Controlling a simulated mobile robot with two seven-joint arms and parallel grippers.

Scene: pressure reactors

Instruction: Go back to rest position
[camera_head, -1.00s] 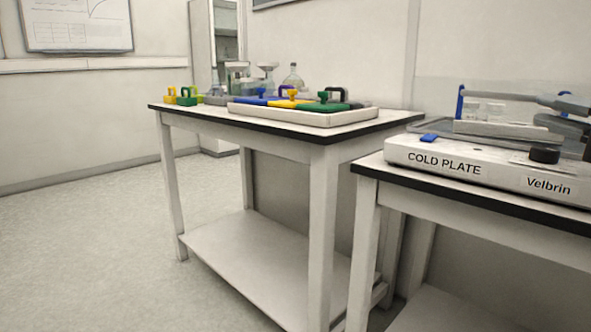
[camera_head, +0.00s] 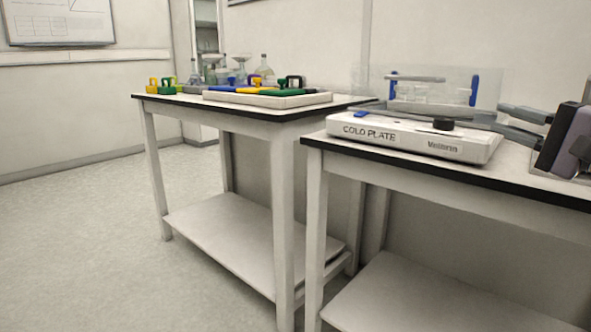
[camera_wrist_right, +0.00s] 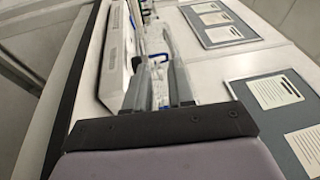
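My right gripper (camera_head: 497,115) comes in from the right edge in the head view. Its two grey fingers are apart, with nothing held between them. The white cold plate (camera_head: 480,148), with a black knob, sits on the near table. A rack with blue uprights (camera_head: 474,90) and a grey top bar stands on or behind it; clear glassware shows in it. The fingertips are right of the rack and look apart from it. My left gripper is not in view.
The near table (camera_head: 390,172) has a black edge. A second table (camera_head: 150,97) to the left carries a white tray (camera_head: 225,97) with coloured pieces and several glass vessels. The floor at left is open.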

